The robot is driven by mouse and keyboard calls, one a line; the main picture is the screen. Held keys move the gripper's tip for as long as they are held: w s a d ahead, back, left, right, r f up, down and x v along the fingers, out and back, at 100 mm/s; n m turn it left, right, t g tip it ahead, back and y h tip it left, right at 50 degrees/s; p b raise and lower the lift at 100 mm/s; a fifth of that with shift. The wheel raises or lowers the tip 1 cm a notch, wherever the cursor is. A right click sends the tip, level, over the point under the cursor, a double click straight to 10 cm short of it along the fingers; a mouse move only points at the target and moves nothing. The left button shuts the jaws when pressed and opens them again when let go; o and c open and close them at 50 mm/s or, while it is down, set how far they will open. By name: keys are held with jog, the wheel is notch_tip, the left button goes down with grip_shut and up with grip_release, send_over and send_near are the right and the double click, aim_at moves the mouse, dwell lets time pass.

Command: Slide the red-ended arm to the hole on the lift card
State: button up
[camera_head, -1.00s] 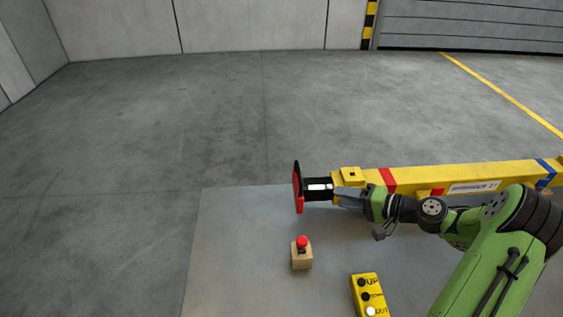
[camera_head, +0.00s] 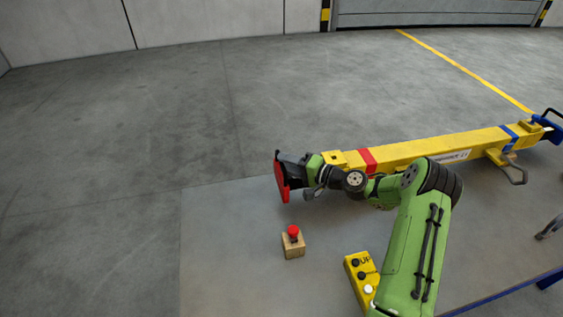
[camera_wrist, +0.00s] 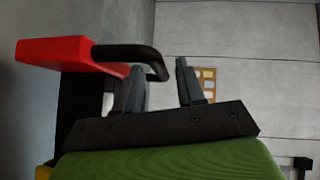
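The red-ended arm shows its upright red end plate (camera_head: 282,183) at the left end of the yellow beam (camera_head: 430,151) in the head view. My gripper (camera_head: 298,160) is right behind that plate and hides most of the arm's black shaft. In the wrist view the red end (camera_wrist: 70,54) is at the left, with a black curved handle (camera_wrist: 130,52) on it. My gripper (camera_wrist: 160,66) has its two fingers apart, with the handle's bend at the gap between them. I cannot tell whether they touch it. I cannot make out the hole.
A wooden box with a red button (camera_head: 293,243) stands in front of the plate. A yellow box marked UP (camera_head: 360,276) with several buttons is beside my forearm. A blue bar (camera_head: 505,290) lies at the lower right. The floor to the left is clear.

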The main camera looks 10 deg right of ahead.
jog(key=shift+x, duration=1.25)
grip_shut()
